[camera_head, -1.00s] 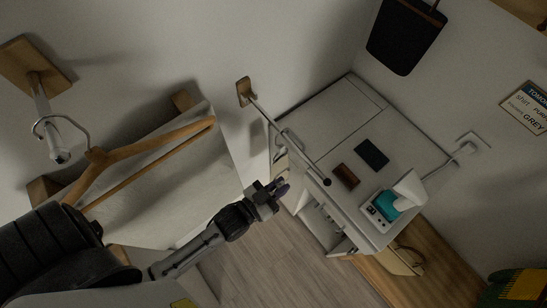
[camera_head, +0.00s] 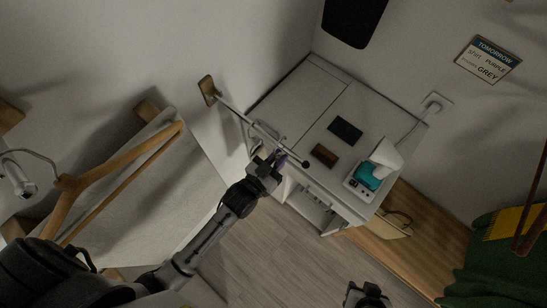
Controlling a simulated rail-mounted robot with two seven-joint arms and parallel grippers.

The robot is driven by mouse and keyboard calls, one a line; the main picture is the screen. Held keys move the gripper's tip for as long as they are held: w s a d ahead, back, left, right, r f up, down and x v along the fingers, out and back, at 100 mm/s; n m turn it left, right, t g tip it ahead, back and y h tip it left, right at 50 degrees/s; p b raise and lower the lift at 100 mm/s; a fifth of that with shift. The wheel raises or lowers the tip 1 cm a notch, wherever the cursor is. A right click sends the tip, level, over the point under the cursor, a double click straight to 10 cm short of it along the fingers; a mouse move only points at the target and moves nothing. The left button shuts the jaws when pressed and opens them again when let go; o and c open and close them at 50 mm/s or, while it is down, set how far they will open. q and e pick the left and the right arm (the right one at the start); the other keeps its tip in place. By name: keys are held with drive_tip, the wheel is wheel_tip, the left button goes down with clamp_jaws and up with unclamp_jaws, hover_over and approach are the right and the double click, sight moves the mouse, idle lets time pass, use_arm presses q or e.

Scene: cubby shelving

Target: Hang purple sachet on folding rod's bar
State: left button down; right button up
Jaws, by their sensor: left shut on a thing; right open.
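The folding rod's bar (camera_head: 238,111) juts from a wooden wall plate (camera_head: 208,90) and ends in a dark knob (camera_head: 305,164) in front of the white cabinet. My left gripper (camera_head: 272,165) is at the bar's outer half, close below it in the picture. It is shut on the purple sachet (camera_head: 282,161), of which only a small dark purple bit shows at the fingertips. Any loop on the sachet is hidden or too small to see, and I cannot tell whether it touches the bar. My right gripper (camera_head: 367,294) is open and empty at the bottom edge.
A wooden hanger (camera_head: 120,160) is at the left. Green cloth (camera_head: 490,262) is at the lower right. Floor (camera_head: 270,265) is clear between.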

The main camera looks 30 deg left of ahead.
use_arm(q)
drive_tip(key=shift+w+d, duration=0.1)
drive_tip(key=shift+w, duration=0.3)
drive_tip(key=shift+f+b, duration=0.9)
drive_tip(key=shift+f, duration=0.45)
drive_tip(key=c, duration=1)
unclamp_jaws()
drive_tip(key=shift+c, duration=0.2)
drive_tip(key=b+v, duration=0.2)
drive_tip(key=v, duration=1.2)
